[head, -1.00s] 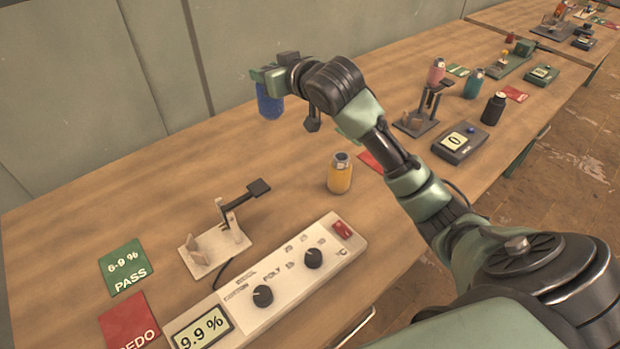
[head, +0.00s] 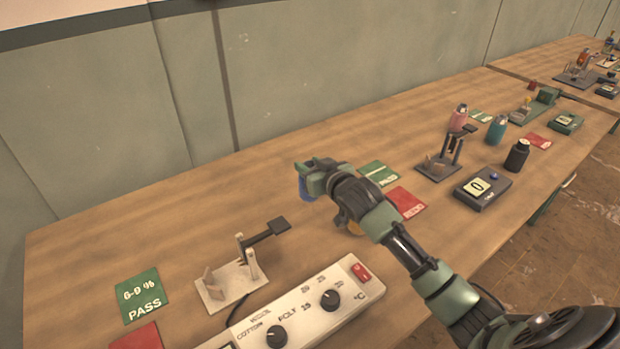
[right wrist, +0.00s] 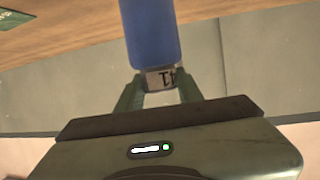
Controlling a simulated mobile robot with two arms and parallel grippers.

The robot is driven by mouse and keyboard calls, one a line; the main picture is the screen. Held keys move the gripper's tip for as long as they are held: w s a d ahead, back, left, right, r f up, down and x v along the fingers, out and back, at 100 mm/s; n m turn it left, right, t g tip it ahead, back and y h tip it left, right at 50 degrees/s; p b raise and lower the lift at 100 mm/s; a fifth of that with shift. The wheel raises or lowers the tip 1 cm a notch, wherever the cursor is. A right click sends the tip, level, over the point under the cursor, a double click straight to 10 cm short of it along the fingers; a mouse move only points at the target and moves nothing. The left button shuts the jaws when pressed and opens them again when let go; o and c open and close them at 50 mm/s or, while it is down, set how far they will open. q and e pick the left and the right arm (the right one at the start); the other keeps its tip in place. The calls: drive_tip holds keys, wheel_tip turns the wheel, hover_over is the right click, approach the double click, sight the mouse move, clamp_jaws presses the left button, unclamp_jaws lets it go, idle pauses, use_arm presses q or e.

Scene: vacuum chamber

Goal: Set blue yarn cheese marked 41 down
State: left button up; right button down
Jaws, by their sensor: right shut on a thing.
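The blue yarn cheese (head: 305,190) is held by my right gripper (head: 308,172) over the middle of the table (head: 190,195). In the head view most of it is hidden behind the gripper. In the right wrist view the blue yarn cheese (right wrist: 150,32) sticks out beyond the fingers. The right gripper (right wrist: 158,92) is shut on its pale end, where a dark mark shows, partly covered. I cannot tell whether the cheese touches the table. My left gripper is not in view.
A green card (head: 378,173) and red card (head: 408,203) lie to the right. A white stand (head: 232,285) and control box (head: 305,305) are in front. The table behind the gripper is clear.

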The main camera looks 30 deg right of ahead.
drive_tip(key=shift+f, duration=2.05)
drive_tip(key=shift+f, duration=0.15)
drive_tip(key=c, duration=0.9)
unclamp_jaws()
drive_tip(key=v, duration=1.2)
drive_tip(key=shift+b, duration=0.3)
